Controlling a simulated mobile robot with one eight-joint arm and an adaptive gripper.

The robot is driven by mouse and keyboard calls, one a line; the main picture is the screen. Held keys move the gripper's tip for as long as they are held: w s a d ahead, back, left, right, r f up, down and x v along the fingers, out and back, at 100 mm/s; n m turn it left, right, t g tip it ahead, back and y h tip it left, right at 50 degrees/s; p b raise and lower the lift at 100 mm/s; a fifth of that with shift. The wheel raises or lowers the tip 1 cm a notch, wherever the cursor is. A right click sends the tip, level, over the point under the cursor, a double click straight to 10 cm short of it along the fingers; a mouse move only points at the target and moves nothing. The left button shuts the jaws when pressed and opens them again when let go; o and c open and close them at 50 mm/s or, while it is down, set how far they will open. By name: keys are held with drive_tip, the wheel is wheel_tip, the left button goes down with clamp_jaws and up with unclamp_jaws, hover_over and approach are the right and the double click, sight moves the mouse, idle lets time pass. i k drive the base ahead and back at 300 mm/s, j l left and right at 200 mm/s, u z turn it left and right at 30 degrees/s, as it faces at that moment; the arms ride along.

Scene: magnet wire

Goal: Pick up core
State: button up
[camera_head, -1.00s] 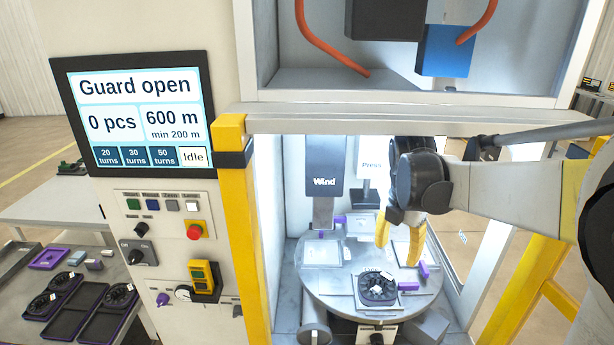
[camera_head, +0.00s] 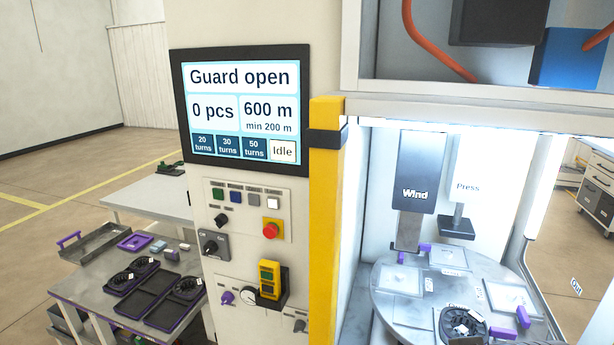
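Black ring-shaped cores lie in dark trays on the side table at left: one core (camera_head: 122,281) at the left, one (camera_head: 146,263) behind it, and one (camera_head: 187,288) to the right. Another black core (camera_head: 463,325) sits on the round turntable (camera_head: 392,322) inside the machine, in the station nearest the front, partly cut off by the bottom edge.
The side table also holds empty dark trays (camera_head: 174,314), a grey bin with a purple handle (camera_head: 95,243) and a purple tray (camera_head: 138,241). The yellow guard post (camera_head: 325,230) and control panel stand between table and turntable. Open floor (camera_head: 50,250) lies at left.

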sight(197, 283)
drive_tip(key=i+j+z, duration=0.2)
drive_tip(key=j, duration=0.55)
drive_tip(key=k+j+z, duration=0.2)
drive_tip(key=j, duration=0.5)
drive_tip(key=i+j+z, duration=0.2)
drive_tip(key=j, duration=0.55)
drive_tip(key=k+j+z, duration=0.2)
drive_tip(key=j, duration=0.5)
drive_tip(key=k+j+z, duration=0.2)
drive_tip(key=j, duration=0.55)
drive_tip(key=i, duration=0.6)
